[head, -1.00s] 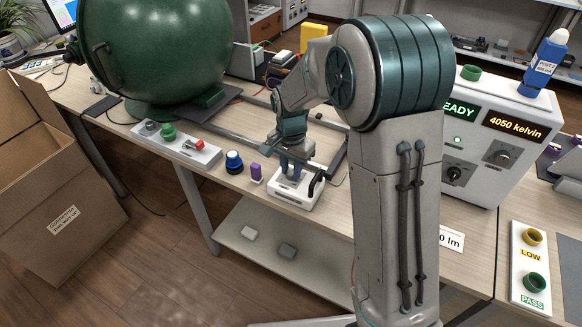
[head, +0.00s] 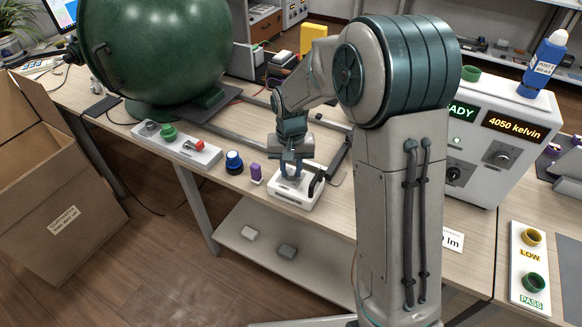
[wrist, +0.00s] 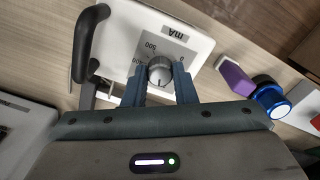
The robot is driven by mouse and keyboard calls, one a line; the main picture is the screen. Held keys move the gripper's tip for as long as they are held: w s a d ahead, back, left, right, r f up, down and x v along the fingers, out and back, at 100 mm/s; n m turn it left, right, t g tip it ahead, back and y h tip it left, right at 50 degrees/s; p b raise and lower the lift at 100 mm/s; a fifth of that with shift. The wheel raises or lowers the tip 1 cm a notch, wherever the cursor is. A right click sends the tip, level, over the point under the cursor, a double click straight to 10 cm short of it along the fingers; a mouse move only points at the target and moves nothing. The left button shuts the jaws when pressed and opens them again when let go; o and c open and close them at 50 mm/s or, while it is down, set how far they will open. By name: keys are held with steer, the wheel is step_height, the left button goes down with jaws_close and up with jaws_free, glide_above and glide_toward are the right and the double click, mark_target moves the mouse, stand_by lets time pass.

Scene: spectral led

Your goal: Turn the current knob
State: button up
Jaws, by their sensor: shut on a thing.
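The current knob (wrist: 159,71) is a small round silver knob on a white box (wrist: 197,24) marked "mA", with printed scale numbers around it. In the wrist view my gripper (wrist: 160,76) has its two blue fingers on either side of the knob, shut on it. In the head view my gripper (head: 291,173) points down at the white box (head: 285,197) near the bench's front edge. The fingers hide most of the knob there. A black handle (wrist: 91,40) stands at one side of the box.
A blue-topped cylinder (head: 234,162) and a purple block (head: 256,173) stand left of the box. A white strip with a green button and red switch (head: 193,145) lies farther left, before a large green sphere (head: 155,50). A display unit (head: 500,150) stands right.

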mark_target(291, 172)
steer(key=n, duration=0.5)
steer(key=shift+n+p, duration=0.3)
steer(key=shift+p, duration=0.05)
steer(key=shift+n+p, duration=0.4)
steer(key=shift+n, duration=1.7)
steer(key=o, duration=1)
step_height(291, 172, up, 14)
steer(key=shift+p, duration=0.3)
steer(key=shift+f, duration=0.1)
